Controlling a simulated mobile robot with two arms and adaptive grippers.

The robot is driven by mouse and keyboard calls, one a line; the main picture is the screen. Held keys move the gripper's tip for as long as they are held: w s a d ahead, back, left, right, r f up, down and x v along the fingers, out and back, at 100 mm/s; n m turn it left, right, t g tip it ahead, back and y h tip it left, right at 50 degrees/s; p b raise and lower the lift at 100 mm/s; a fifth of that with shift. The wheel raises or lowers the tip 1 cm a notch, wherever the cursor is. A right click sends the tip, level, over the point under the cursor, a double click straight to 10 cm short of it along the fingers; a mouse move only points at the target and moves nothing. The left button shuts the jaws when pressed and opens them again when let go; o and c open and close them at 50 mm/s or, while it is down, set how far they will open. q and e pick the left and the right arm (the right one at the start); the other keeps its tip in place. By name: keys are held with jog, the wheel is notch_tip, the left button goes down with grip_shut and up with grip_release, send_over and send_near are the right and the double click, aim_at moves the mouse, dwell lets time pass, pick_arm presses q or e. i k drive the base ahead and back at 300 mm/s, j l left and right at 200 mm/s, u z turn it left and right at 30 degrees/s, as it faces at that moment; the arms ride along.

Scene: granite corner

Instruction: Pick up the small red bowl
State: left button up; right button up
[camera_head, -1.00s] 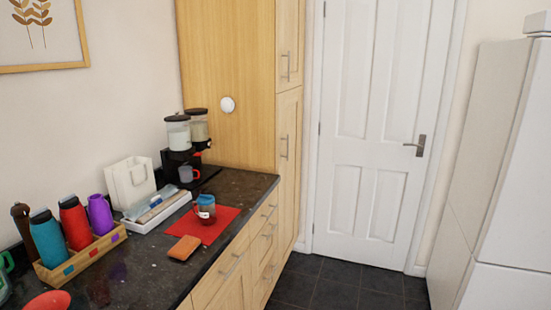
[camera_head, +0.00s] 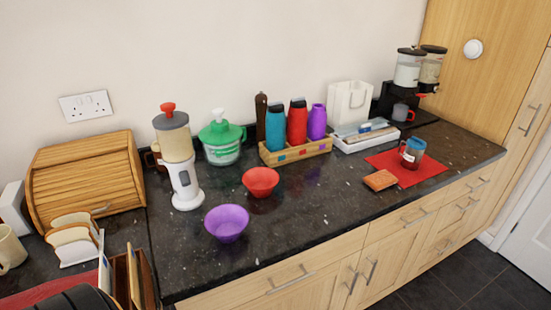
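The small red bowl (camera_head: 260,182) sits upright on the dark granite counter, near the middle of the head view. It looks empty. A larger purple bowl (camera_head: 227,222) stands in front of it and a little to the left, apart from it. Neither of my grippers shows in this view.
A white dispenser (camera_head: 184,180) stands left of the red bowl, and a green lidded container (camera_head: 221,140) behind it. A wooden rack (camera_head: 297,151) with bottles stands behind right. Counter (camera_head: 317,208) right of the bowl is clear. A bread box (camera_head: 85,178) is at left.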

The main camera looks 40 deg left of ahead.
aim_at(261, 181)
jog(key=u, duration=1.25)
